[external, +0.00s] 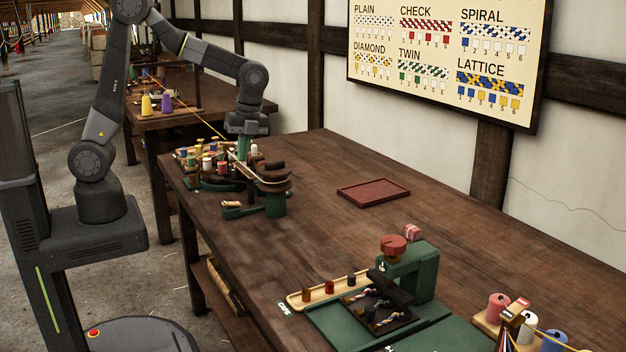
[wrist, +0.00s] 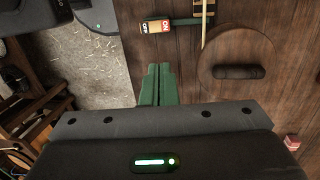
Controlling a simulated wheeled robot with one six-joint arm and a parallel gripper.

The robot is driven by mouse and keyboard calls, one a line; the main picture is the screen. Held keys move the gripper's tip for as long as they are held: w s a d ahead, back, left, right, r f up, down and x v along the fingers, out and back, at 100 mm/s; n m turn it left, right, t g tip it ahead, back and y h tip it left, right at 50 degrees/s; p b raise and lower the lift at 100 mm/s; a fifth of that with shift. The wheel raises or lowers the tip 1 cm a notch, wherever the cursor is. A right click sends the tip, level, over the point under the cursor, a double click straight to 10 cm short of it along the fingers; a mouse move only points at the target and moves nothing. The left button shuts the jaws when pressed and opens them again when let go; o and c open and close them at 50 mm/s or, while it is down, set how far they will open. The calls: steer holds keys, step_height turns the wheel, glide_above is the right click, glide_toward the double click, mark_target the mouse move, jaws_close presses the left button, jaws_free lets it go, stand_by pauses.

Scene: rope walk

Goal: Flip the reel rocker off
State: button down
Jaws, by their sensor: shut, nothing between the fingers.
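The reel rocker (wrist: 158,25) is a small block with a red ON end and a pale OFF end, near the table's edge at the top of the wrist view. In the external view it shows small, as the rocker (external: 232,204) on a green mount at the front of the braiding machine (external: 273,184). Which end is pressed I cannot tell. My gripper (wrist: 158,68) has its green fingers together and empty, with the rocker ahead of the tips and a gap between them in the picture. In the external view my gripper (external: 243,152) is over the machine, partly hidden among spools.
A round wooden disc (wrist: 214,78) with a black handle lies right of the fingers. Several spools (external: 208,165) crowd the machine's left side. A red tray (external: 373,192) and a green press (external: 412,272) stand farther along the table.

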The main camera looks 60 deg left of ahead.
mark_target(228, 203)
steer(key=shift+s+a+r+g+h, duration=0.15)
steer(key=shift+s+a+r+g, duration=0.1)
steer(key=shift+a, duration=0.4)
steer(key=shift+s+a+r+g+h, duration=0.15)
steer(key=shift+a+r, duration=0.1)
steer(key=shift+a, duration=0.35)
steer(key=p+x, duration=0.1)
steer(key=x, duration=1.3)
steer(key=shift+f, duration=0.15)
